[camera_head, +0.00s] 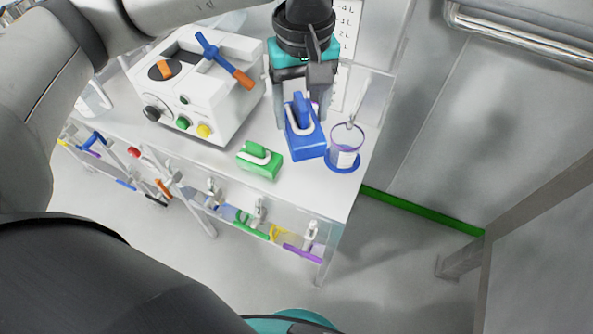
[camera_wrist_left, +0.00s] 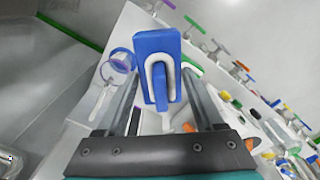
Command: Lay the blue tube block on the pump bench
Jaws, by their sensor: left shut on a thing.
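The blue tube block (camera_head: 307,143) has a white tube looped round its raised middle. My left gripper (camera_head: 303,116) is shut on that raised part, and the block hangs below the fingers. The block also shows between the fingers in the left wrist view (camera_wrist_left: 156,43). The pump bench (camera_head: 215,158) is a white table under the gripper. In the head view the block is over the bench's right part, between the green tube block (camera_head: 260,160) and a clear cup. I cannot tell whether its underside touches the bench top. My right gripper is not in view.
The clear cup (camera_head: 346,147) with a stirrer stands on a blue ring close to the block's right. The white pump (camera_head: 200,85) with coloured knobs stands left. Valves with coloured handles (camera_head: 258,210) line the bench's front. Some bare bench lies in front of the block.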

